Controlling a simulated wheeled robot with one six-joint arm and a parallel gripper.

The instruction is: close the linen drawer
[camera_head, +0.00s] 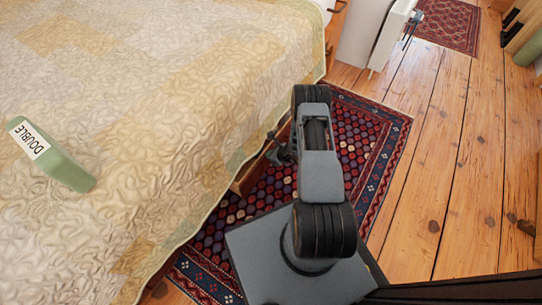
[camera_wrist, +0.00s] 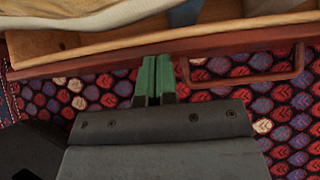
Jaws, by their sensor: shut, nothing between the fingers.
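The linen drawer is open and juts from under the bed. In the head view a strip of its wooden side (camera_head: 245,178) shows beside the quilt edge. In the wrist view its reddish front (camera_wrist: 100,65) runs across the top, with a wooden handle (camera_wrist: 247,86) to the right of my fingers. Part of its inside shows, with something blue (camera_wrist: 186,13) in it. My gripper (camera_wrist: 155,62) is shut and empty, its green fingertips at the drawer front, left of the handle. Whether they touch it I cannot tell. In the head view my gripper (camera_head: 278,150) is partly hidden.
The bed's quilt (camera_head: 150,90) fills the left and overhangs the drawer. A green block marked DOUBLE (camera_head: 55,160) lies on it. A patterned rug (camera_head: 375,150) covers the floor beside the bed. A white piece of furniture (camera_head: 370,35) stands beyond; the wooden floor (camera_head: 450,150) at right is clear.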

